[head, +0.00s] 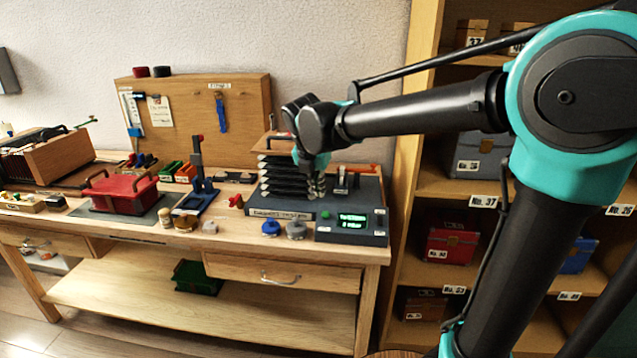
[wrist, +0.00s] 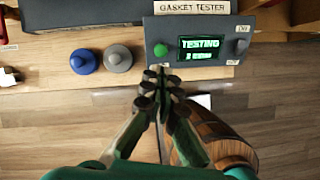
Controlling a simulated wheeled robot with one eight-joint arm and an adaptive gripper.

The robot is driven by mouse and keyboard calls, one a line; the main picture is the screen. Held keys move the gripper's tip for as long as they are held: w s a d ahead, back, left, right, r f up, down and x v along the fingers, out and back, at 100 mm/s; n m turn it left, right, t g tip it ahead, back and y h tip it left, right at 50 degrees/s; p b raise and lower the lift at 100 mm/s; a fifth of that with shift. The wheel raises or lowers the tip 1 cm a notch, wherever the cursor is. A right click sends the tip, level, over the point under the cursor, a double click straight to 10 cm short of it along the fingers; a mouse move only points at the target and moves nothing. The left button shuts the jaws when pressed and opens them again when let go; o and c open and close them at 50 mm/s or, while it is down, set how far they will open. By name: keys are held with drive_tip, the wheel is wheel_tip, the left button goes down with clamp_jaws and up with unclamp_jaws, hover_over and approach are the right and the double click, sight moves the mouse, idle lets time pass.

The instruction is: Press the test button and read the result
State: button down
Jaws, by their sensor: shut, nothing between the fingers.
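The gasket tester (head: 374,208) is a dark grey unit at the right end of the workbench; its label reads "GASKET TESTER" in the wrist view (wrist: 215,27). Its round green button (wrist: 160,50) is on the left of the front panel, also visible in the head view (head: 325,215). The screen (wrist: 205,48) shows "TESTING" in green, with a smaller second line I cannot read surely. A grey knob (wrist: 241,46) is on the panel's right. My gripper (wrist: 160,76) is shut and empty, its tips just short of the button in the wrist picture; I see no contact.
A blue knobbed piece (wrist: 83,61) and a grey one (wrist: 117,58) stand on the bench left of the panel. Black stacked bellows (head: 285,178) rise behind my gripper. A shelf unit (head: 425,130) stands close on the right. A wooden barrel-like object (wrist: 205,138) is below my gripper.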

drive_tip(key=shift+v, duration=1.45)
drive_tip(key=shift+d+f, duration=0.1)
drive_tip(key=s+d+f+m, duration=0.8)
drive_tip(key=d+f+m, duration=0.3)
drive_tip(key=m, duration=0.5)
drive_tip(key=s+d+f+m+y, duration=0.1)
drive_tip(key=s+d+f+m, duration=0.7)
drive_tip(key=d+m, duration=0.7)
wheel_tip(320, 180, down, 3)
drive_tip(key=shift+s+d+r+m, duration=0.1)
drive_tip(key=shift+s+d+m, duration=0.15)
drive_tip(key=shift+m, duration=0.55)
drive_tip(key=shift+a, duration=0.1)
